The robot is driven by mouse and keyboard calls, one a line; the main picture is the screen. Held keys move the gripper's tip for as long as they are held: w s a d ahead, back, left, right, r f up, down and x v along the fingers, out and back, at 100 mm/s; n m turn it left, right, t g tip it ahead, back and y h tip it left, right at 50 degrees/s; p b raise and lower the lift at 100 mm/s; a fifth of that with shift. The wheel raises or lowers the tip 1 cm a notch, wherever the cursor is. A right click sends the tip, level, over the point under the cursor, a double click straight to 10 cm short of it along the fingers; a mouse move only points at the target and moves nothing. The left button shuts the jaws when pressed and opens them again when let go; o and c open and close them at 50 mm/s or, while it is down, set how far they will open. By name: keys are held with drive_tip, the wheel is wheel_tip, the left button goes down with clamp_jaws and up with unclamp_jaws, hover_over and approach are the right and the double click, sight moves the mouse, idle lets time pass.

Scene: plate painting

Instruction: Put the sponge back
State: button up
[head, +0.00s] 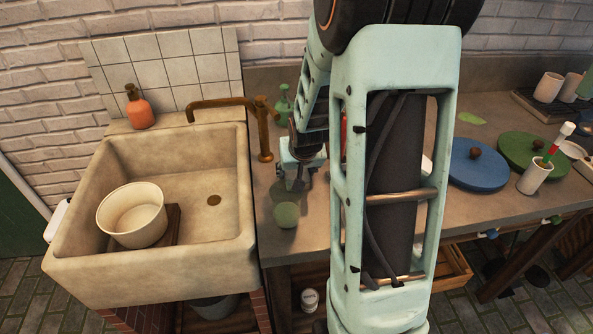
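My gripper (296,184) hangs low over the counter just right of the sink, pointing down. It is small and dark here, and I cannot tell whether its fingers are open or shut or hold anything. I cannot clearly make out a sponge. A flat light-green piece (471,118) lies on the counter at the back right, right of my arm; I cannot tell what it is. My arm hides much of the middle of the counter.
The stone sink (228,205) holds a cream bowl (132,214) and has a brass tap (262,130). An orange bottle (139,108) stands behind it. A green cup (286,215) stands near the counter's front edge. Blue (477,170) and green (528,152) lidded discs stand right.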

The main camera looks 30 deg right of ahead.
drive_tip(key=shift+o, duration=1.4)
drive_tip(key=shift+r, duration=0.15)
drive_tip(key=shift+r, duration=0.25)
drive_tip(key=p+v, duration=0.2)
drive_tip(key=v, duration=0.9)
drive_tip(key=shift+s+r+p, duration=0.25)
drive_tip(key=shift+p, duration=0.05)
drive_tip(key=shift+w+a, duration=0.1)
